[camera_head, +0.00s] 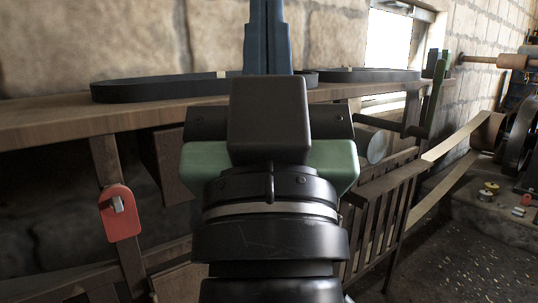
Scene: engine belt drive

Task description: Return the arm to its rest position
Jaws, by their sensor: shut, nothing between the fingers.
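My gripper (267,32) is in the middle of the camera_head view, with its dark wrist below and green housing at the sides. Its blue fingers point up in the picture and are shut together with nothing between them. The fingertips run out at the top edge. The fingers overlap the view of the wooden bench top (60,118) and the stone wall. I cannot tell how far they are from the bench.
A black belt loop (150,91) lies on the bench at left, another (370,76) at right. A red tag-like part (119,213) is on a bench leg. A wooden slatted frame (375,225) stands at right. A belt (460,160) runs to a wheel (525,125) at far right.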

